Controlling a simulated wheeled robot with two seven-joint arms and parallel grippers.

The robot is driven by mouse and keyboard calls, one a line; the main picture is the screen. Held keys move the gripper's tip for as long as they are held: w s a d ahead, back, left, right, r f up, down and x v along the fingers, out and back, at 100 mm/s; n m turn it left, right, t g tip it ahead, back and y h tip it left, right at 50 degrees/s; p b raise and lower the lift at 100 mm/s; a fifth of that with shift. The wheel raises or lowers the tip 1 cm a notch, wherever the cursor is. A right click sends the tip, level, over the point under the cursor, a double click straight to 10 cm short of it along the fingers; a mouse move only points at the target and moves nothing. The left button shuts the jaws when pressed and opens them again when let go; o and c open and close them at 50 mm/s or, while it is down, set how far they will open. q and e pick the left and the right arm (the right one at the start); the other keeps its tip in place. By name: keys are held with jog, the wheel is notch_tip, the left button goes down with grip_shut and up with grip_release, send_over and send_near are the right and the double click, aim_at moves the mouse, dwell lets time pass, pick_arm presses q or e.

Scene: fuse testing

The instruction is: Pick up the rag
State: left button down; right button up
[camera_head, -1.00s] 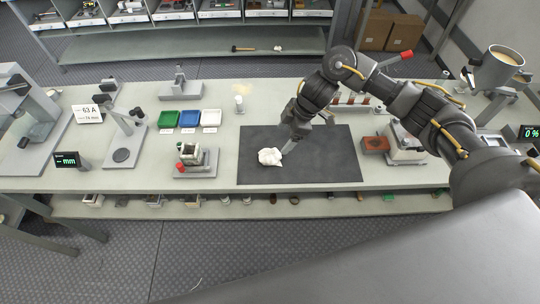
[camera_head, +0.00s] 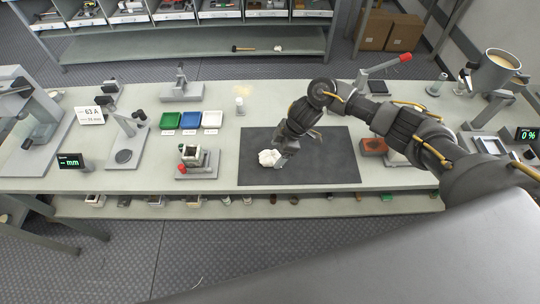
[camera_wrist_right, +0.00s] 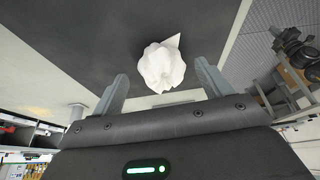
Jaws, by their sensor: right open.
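The rag (camera_head: 268,158) is a crumpled white cloth lying on the dark mat (camera_head: 325,170) on the workbench. In the right wrist view the rag (camera_wrist_right: 161,68) sits just beyond the gap between the fingertips. My right gripper (camera_head: 281,158) is beside the rag, at its right edge in the head view. Its two fingers (camera_wrist_right: 160,88) are apart with nothing between them in the wrist view. I cannot tell whether a finger touches the cloth. My left gripper does not show.
A small fixture with a red knob (camera_head: 196,162) stands left of the mat. Green, blue and white trays (camera_head: 190,119) lie behind it. A reddish-brown block (camera_head: 373,146) is at the mat's right. The mat's right part is clear.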

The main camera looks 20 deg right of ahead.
jog(key=shift+x, duration=1.4)
jog(key=c, duration=1.1)
jog(key=shift+r, duration=0.1)
jog(key=shift+r+b, duration=0.3)
jog(key=shift+r, duration=0.2)
jog(key=s+d+r, duration=0.1)
jog(key=s+r, duration=0.3)
jog(key=s+d+r+b, duration=0.1)
jog(key=s+r, duration=0.3)
jog(key=s, duration=0.1)
jog(key=s+d+r, duration=0.1)
jog(key=s+r, duration=0.3)
jog(key=shift+s+d, duration=0.3)
jog(key=shift+d, duration=0.1)
